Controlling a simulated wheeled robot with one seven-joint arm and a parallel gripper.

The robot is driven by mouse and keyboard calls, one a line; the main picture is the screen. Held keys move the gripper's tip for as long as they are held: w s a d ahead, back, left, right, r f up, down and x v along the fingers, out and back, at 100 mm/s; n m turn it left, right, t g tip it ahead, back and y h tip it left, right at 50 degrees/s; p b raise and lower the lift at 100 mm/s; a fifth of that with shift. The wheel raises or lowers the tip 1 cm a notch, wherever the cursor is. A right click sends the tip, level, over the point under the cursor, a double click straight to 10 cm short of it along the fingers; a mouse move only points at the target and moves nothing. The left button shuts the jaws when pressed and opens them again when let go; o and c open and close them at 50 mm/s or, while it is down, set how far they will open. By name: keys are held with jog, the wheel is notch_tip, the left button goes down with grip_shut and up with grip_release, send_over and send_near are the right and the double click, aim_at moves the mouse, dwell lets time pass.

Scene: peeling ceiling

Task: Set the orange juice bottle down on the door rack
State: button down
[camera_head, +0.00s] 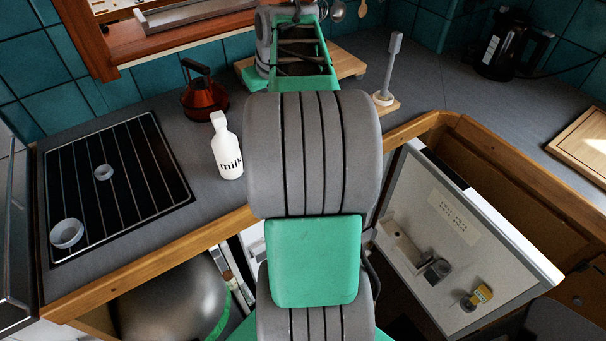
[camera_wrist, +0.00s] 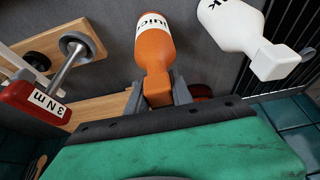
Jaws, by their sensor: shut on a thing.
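The orange juice bottle (camera_wrist: 153,50) shows in the wrist view, with a white "juice" label and its narrow cap end toward me. My gripper (camera_wrist: 158,94) is shut on it near that end, a grey finger on each side. I cannot tell whether the bottle touches the grey counter behind it. In the head view my arm hides both bottle and gripper. The open white fridge door (camera_head: 513,238) is at the right of the head view, below counter height.
A white milk bottle (camera_head: 226,150) stands on the counter left of my arm; the wrist view shows it too (camera_wrist: 238,30). A red kettle (camera_head: 203,92) and a black hob (camera_head: 117,180) are farther left. A wooden counter edge (camera_head: 410,130) lies before the door.

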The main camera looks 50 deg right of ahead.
jog(key=shift+s+f, duration=0.1)
jog(key=shift+f, duration=0.15)
jog(key=shift+r+p, duration=2.4)
jog(key=shift+r, duration=0.85)
jog(key=shift+f, duration=0.1)
